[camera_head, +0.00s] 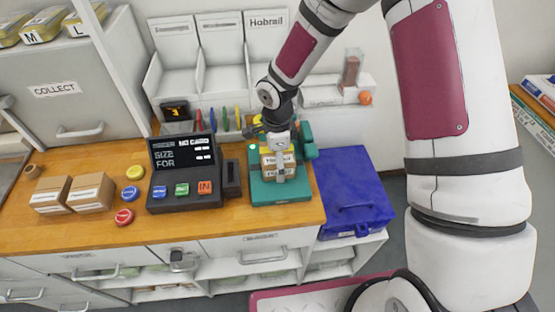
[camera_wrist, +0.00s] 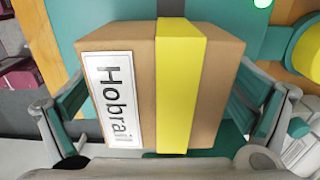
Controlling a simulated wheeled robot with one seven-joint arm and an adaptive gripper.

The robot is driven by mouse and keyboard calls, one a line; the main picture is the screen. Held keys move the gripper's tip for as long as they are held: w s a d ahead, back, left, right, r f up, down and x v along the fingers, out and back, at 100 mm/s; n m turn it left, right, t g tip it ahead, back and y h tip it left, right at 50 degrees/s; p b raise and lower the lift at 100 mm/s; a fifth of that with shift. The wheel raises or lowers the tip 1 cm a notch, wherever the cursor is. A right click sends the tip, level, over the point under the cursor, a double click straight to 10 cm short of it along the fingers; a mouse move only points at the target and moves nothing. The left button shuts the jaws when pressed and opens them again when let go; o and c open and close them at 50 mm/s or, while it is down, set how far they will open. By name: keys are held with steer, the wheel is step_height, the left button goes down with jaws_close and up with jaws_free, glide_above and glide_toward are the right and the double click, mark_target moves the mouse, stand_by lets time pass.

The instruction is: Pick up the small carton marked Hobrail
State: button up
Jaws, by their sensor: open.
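The small Hobrail carton (camera_wrist: 190,90) is brown with a yellow band and a white label. In the head view, the carton (camera_head: 271,160) sits on the teal machine (camera_head: 265,192) on the wooden counter, partly covered by my gripper (camera_head: 278,168). In the wrist view my gripper (camera_wrist: 160,120) is open, with one finger on each side of the carton. A narrow gap shows beside the left finger; contact at the right finger is hard to tell. The carton's underside is hidden.
A dark box with a screen (camera_head: 182,152) stands left of the teal machine. Two other cartons (camera_head: 90,192) lie further left on the counter (camera_head: 150,233). A blue case (camera_head: 350,190) is to the right. White bins, one labelled Hobrail (camera_head: 267,22), stand behind.

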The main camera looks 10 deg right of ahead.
steer(key=shift+f, duration=0.25)
steer(key=c, duration=1.5)
steer(key=shift+r, duration=0.1)
steer(key=shift+c, duration=0.2)
